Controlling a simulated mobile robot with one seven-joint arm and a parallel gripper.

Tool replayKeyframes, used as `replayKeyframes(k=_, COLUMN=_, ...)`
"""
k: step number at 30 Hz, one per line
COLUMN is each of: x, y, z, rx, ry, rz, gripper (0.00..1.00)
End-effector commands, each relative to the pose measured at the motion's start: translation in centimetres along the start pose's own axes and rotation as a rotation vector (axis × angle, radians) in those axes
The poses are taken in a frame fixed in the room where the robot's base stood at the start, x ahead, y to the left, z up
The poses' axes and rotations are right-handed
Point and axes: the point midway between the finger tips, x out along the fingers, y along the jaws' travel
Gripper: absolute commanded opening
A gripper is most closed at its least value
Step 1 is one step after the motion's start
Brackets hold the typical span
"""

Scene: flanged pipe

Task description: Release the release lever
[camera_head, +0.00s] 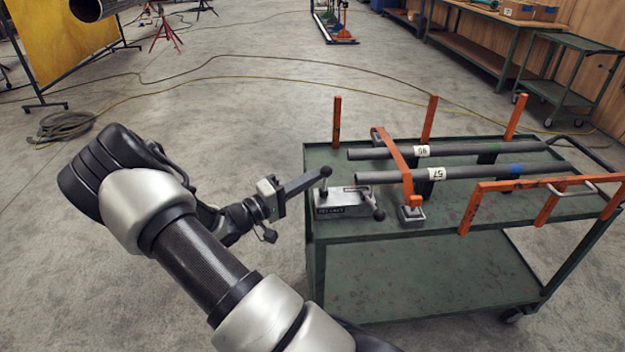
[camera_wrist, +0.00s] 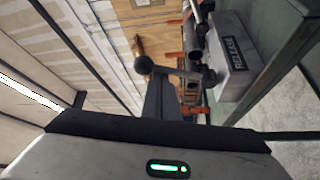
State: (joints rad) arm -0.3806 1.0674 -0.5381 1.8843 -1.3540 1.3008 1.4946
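The release box (camera_head: 342,203) is a grey block with a dark label, on the near left corner of the green cart top. A black knob (camera_head: 326,171) stands on a thin rod above its left side. A short lever with a second black knob (camera_head: 379,214) is at its right. In the wrist view, the labelled box (camera_wrist: 232,55) shows at right, with a black knob (camera_wrist: 143,64) at the end of a rod near my fingertips. My gripper (camera_head: 315,178) reaches from the left to the first knob. Its fingers (camera_wrist: 165,95) look together; contact with the knob is unclear.
Two dark pipes (camera_head: 470,150) lie on the cart (camera_head: 420,287), under an orange clamp arm (camera_head: 392,150). Orange posts (camera_head: 429,118) and an orange rail (camera_head: 530,184) stand along the edges. Free floor lies left of the cart.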

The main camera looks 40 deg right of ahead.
Motion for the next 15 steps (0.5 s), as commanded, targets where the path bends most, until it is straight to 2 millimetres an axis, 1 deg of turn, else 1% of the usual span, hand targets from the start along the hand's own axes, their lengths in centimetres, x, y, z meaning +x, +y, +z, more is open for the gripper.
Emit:
replayKeyframes(k=3, x=-0.4, y=-0.1, z=0.8, rx=-0.003, ry=-0.002, rz=0.001, gripper=0.0)
replayKeyframes(k=15, x=-1.3, y=-0.6, z=2.4, rx=-0.004, ry=-0.003, rz=-0.001, gripper=0.0)
